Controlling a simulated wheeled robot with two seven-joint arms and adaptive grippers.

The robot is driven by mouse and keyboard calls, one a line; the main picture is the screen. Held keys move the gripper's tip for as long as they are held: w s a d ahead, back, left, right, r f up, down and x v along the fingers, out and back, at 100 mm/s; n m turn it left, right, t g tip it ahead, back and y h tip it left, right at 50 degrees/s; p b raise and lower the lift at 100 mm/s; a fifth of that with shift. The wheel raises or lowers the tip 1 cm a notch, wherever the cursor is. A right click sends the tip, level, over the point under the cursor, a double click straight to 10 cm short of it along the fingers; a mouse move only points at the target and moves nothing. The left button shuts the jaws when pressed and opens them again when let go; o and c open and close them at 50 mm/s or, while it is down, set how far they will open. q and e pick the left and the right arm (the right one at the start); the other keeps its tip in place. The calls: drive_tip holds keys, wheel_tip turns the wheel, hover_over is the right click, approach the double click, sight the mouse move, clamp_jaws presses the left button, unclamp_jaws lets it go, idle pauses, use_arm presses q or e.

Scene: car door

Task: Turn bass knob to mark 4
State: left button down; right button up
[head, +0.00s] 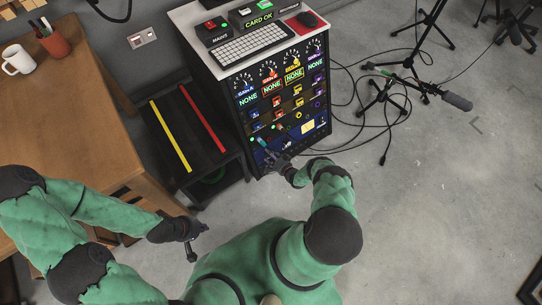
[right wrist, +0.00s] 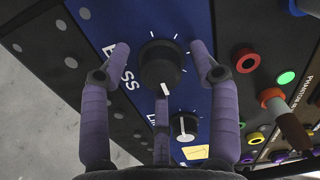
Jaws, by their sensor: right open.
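The bass knob (right wrist: 161,65) is a round black knob with a white pointer line, on a blue panel beside the printed word BASS. In the right wrist view its pointer is toward the bottom of the picture, and white tick marks fan around its top. My right gripper (right wrist: 160,62) is open, with purple-grey fingers to the left and right of the knob and a third finger below it. I cannot tell whether any finger touches it. In the head view my right gripper (head: 273,157) is at the rack's low front. My left gripper (head: 194,245) hangs away from the rack; its jaws are unclear.
A smaller knob (right wrist: 185,126) with a white pointer sits below the bass knob. Coloured sockets and a plug (right wrist: 290,122) are to the right. The rack (head: 262,85) carries a keyboard (head: 249,43). Cables (head: 360,125) and stands lie to the right; a wooden desk (head: 75,110) is left.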

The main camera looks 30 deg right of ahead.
drive_tip(key=v, duration=1.2)
drive_tip(key=shift+a, duration=0.1)
idle(0.4)
